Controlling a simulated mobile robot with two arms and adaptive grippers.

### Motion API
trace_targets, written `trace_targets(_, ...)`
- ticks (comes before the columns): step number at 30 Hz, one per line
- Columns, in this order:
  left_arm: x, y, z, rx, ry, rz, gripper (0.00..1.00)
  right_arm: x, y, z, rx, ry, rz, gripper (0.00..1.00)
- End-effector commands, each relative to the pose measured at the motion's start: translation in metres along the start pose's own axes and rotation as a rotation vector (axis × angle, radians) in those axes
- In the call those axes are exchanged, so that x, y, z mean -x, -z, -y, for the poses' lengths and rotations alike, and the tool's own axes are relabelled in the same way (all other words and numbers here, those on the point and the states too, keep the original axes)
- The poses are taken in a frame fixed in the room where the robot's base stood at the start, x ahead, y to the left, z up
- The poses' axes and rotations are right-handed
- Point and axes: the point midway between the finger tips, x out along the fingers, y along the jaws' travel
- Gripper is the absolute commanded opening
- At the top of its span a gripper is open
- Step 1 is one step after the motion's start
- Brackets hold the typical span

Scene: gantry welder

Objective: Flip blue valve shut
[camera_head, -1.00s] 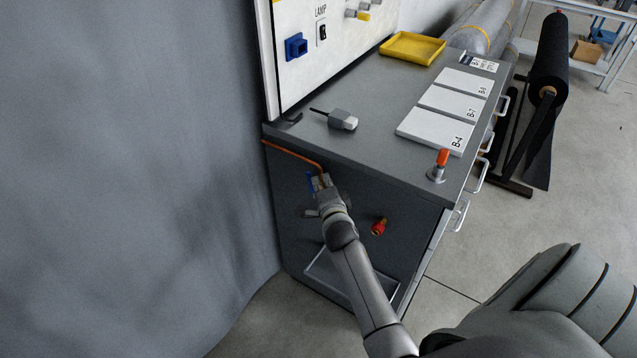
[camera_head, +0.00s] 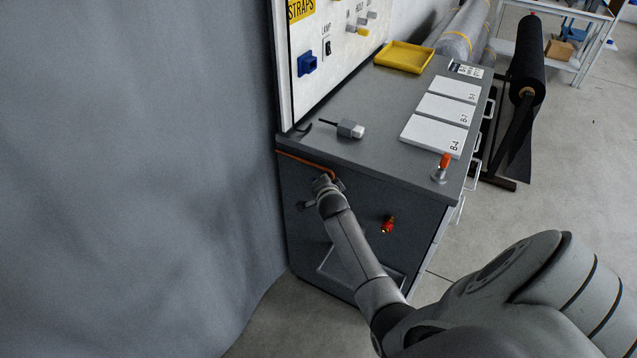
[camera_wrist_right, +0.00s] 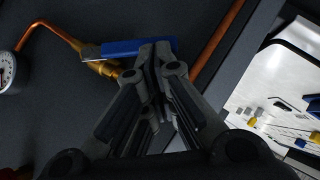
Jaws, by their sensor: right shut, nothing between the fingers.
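The blue valve handle (camera_wrist_right: 125,47) lies nearly level in the right wrist view, above a brass valve body (camera_wrist_right: 103,68) joined to a copper pipe (camera_wrist_right: 55,33). My right gripper (camera_wrist_right: 156,58) is shut and empty. Its fingertips overlap the handle's right end in that view; I cannot tell whether they touch it. In the head view my right gripper (camera_head: 326,182) is at the cabinet's dark side panel, just below the orange-copper pipe (camera_head: 305,159). There it hides nearly all of the valve. My left gripper is not in view.
A gauge (camera_wrist_right: 6,70) sits at the wrist view's left edge. A red fitting (camera_head: 389,224) sticks out of the cabinet panel, right of my forearm. The cabinet top (camera_head: 375,150) overhangs above the gripper. A grey wall or curtain (camera_head: 140,180) stands to the left.

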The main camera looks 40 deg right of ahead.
Motion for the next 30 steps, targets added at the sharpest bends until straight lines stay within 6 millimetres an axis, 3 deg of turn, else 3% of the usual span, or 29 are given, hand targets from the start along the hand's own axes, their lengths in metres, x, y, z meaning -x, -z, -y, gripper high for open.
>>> trace_targets(4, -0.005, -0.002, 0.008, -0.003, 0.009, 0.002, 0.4, -0.01, -0.007, 0.006, 0.093, -0.097, 0.001, 0.0)
trace_targets(8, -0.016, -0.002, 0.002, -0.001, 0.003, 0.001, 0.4, -0.018, -0.014, 0.007, 0.182, -0.185, 0.001, 0.0)
trace_targets(14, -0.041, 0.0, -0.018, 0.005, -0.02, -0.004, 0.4, -0.029, -0.026, 0.009, 0.317, -0.318, 0.001, 0.0)
trace_targets(21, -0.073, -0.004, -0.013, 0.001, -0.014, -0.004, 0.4, -0.041, -0.037, 0.01, 0.46, -0.459, -0.001, 0.0)
trace_targets(30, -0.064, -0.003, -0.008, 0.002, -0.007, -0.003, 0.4, -0.036, -0.033, 0.012, 0.462, -0.463, -0.001, 0.0)
